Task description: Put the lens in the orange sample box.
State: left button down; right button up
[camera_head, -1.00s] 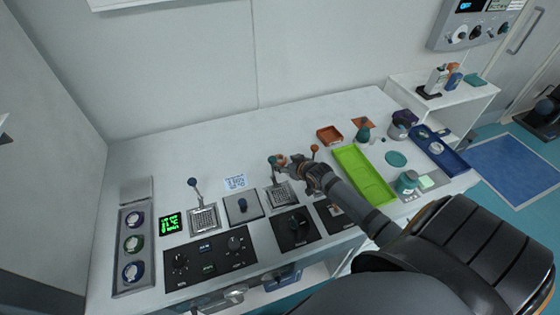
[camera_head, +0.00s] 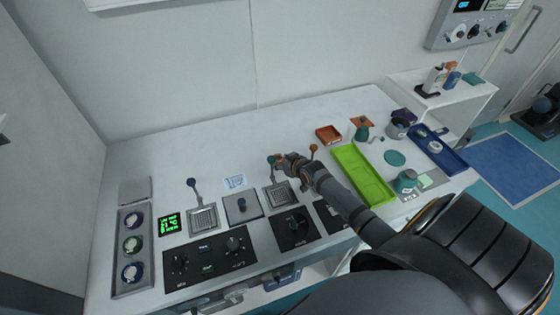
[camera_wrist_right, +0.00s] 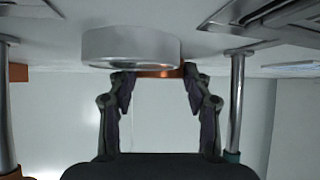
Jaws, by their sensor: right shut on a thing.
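My right gripper (camera_head: 284,159) is above the control panel, between a teal-knobbed lever and an orange-knobbed lever. In the right wrist view its fingers (camera_wrist_right: 158,84) stand apart around a small orange-copper piece. A pale grey round disc (camera_wrist_right: 131,46) overlaps the fingertips there. I take this round item to be the lens, held in the fingers; its exact outline is unclear, and in the head view it is too small to make out. The orange sample box (camera_head: 328,135) is a small open box at the back of the table, right of the gripper. My left gripper is not in view.
The teal knob (camera_head: 271,160) and orange knob (camera_head: 314,148) flank the gripper closely. A lime green tray (camera_head: 378,190) lies to the right, and a blue tray (camera_head: 452,162) beyond it. The table behind the panel, left of the orange box, is clear.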

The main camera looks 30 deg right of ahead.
aim_at(282, 155)
jog(key=shift+r, duration=0.45)
notch_tip(282, 155, up, 2)
jog(key=shift+r+b, duration=0.15)
jog(key=shift+b, duration=0.2)
jog(key=s, duration=0.8)
jog(key=shift+a+r, duration=0.1)
jog(key=shift+a, duration=0.05)
jog(key=s+p, duration=0.2)
jog(key=s, duration=0.2)
jog(key=s+p, duration=0.2)
jog(key=s, duration=0.2)
jog(key=shift+s+a+r, duration=0.2)
jog(key=shift+s+f+p, duration=0.15)
jog(key=shift+s+p, duration=0.2)
jog(key=shift+s, duration=0.45)
